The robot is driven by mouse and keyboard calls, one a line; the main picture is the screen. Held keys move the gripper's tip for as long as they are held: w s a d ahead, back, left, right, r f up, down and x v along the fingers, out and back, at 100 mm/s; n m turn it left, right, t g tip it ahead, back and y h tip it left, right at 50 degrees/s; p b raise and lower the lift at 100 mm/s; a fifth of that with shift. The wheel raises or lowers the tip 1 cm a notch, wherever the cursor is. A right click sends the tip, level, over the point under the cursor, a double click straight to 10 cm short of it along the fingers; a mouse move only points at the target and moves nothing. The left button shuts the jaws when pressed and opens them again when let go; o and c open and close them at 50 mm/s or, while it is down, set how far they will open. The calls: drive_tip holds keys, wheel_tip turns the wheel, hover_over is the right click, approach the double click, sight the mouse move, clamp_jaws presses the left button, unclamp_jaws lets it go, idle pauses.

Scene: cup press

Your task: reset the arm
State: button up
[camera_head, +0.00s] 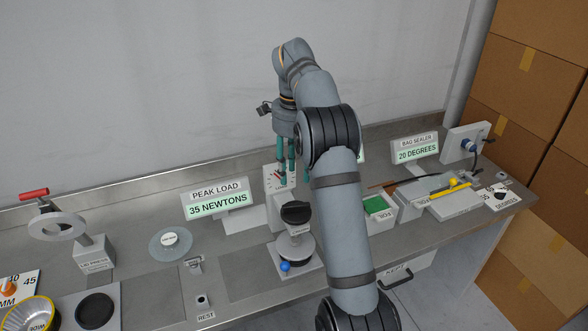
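My arm rises from the bottom of the view, bends at the top, and hangs its gripper (286,172) down over the middle of the bench. The teal fingers point down and stand apart, with nothing visible between them, so it looks open. The gripper is above and behind the press with a black round top (296,212) and a blue ball knob (285,266). A pale dial panel (272,188) is behind the fingertips. The arm hides part of the bench's middle.
The metal bench (150,300) carries a PEAK LOAD display (217,198) reading 35 NEWTONS, a lid press (96,252) with a red handle, a round disc (171,242), a green-topped box (378,206) and a bag sealer display (415,149). Cardboard boxes (530,100) stand at right.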

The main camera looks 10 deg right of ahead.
sight(294, 206)
idle(0.5)
wheel_tip(294, 206, down, 12)
drive_tip(key=shift+f, duration=0.15)
drive_tip(key=shift+r+n+p, duration=0.4)
drive_tip(key=shift+p, duration=0.4)
drive_tip(key=shift+d+f+n+p, duration=0.1)
drive_tip(key=shift+f+n+p, duration=0.05)
drive_tip(key=shift+n+p, duration=0.3)
drive_tip(key=shift+f+b, duration=0.15)
drive_tip(key=shift+b, duration=0.2)
